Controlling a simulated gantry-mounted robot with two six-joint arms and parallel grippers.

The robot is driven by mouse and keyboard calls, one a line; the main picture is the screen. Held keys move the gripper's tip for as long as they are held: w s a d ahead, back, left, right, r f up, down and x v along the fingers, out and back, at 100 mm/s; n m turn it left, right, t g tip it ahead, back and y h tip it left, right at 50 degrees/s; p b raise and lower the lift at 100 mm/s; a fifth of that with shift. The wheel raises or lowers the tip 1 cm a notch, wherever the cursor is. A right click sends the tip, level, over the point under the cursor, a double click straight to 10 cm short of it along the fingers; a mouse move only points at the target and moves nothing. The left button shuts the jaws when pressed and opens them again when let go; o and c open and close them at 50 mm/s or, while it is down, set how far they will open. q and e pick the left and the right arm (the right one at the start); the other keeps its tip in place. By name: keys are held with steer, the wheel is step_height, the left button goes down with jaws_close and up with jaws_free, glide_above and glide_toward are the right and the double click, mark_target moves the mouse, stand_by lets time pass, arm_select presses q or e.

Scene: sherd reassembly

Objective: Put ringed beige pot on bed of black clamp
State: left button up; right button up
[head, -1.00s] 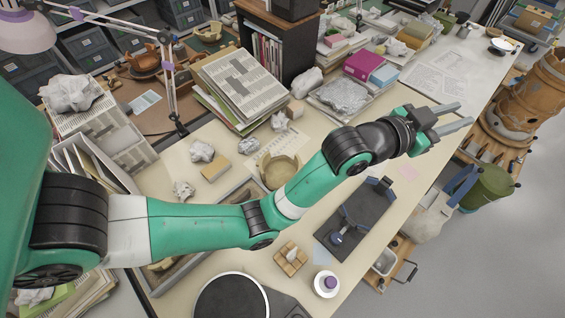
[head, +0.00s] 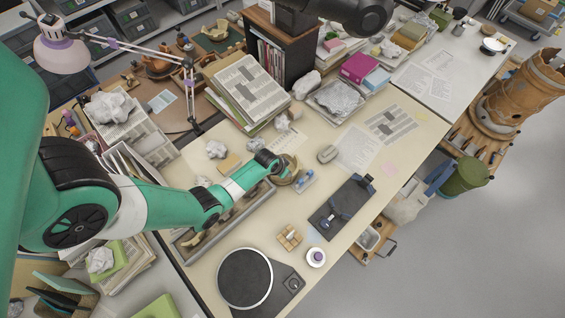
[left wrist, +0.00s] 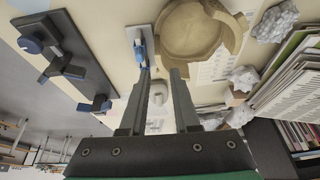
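The ringed beige pot (left wrist: 188,32) sits on the table, open side up, in the left wrist view. In the head view the pot (head: 291,166) is partly hidden by my left gripper (head: 283,172). In the left wrist view my left gripper (left wrist: 162,72) has its fingers apart with nothing between them; one fingertip overlaps the pot's near edge in the picture. The black clamp (head: 343,207) lies on the table to the right of the pot, its bed empty; it also shows in the left wrist view (left wrist: 75,45). My right gripper is not in view.
A small blue-and-grey tool (head: 305,180) lies close beside the pot. A tray (head: 190,240), wooden blocks (head: 289,237) and a round turntable (head: 244,278) are nearer. Crumpled paper (head: 216,149) lies behind. The table between pot and black clamp is mostly clear.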

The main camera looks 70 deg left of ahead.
arm_select(q)
steer(key=d+b+x, duration=0.1)
steer(key=b+x, duration=0.2)
steer(key=x, duration=0.1)
steer(key=b, duration=0.4)
glide_above(291, 181)
step_height(291, 181, down, 4)
steer(key=shift+f, duration=0.15)
steer(key=shift+w+a+f, duration=0.15)
steer(key=shift+w+f, duration=0.05)
steer(key=shift+f, duration=0.1)
steer(key=shift+r, duration=0.1)
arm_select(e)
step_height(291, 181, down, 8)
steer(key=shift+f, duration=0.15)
arm_select(q)
steer(key=shift+c, duration=0.3)
jaws_close()
